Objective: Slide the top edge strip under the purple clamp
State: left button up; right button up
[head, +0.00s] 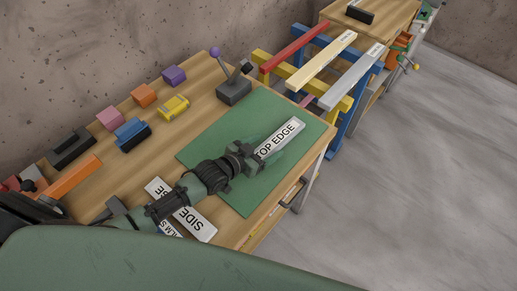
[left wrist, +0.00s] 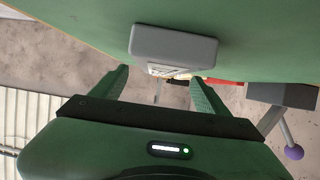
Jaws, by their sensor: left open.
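The top edge strip (head: 285,132), pale with a black "TOP EDGE" label, lies on the green mat (head: 200,152). In the left wrist view, the grey end of a strip (left wrist: 172,44) shows just beyond my open fingers. My left gripper (head: 262,160) is open over the near end of the top edge strip, which it partly hides; whether it touches the strip I cannot tell. The purple clamp (head: 234,91) is a dark block with a purple-knobbed lever, at the mat's far-left corner. Its knob also shows in the left wrist view (left wrist: 293,152). My right gripper is not in view.
A "SIDE" strip (head: 198,226) and another labelled strip lie under my left arm. Pink (head: 110,118), orange (head: 144,95), purple (head: 174,76), blue and yellow blocks line the bench's back. A rack (head: 340,60) with red, cream and grey bars stands beyond the bench's far edge.

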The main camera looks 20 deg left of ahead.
aim_at(274, 142)
pick_arm(q)
jog(key=shift+x, duration=1.9)
jog(key=shift+r, duration=0.1)
jog(key=shift+s, duration=0.1)
grip_shut()
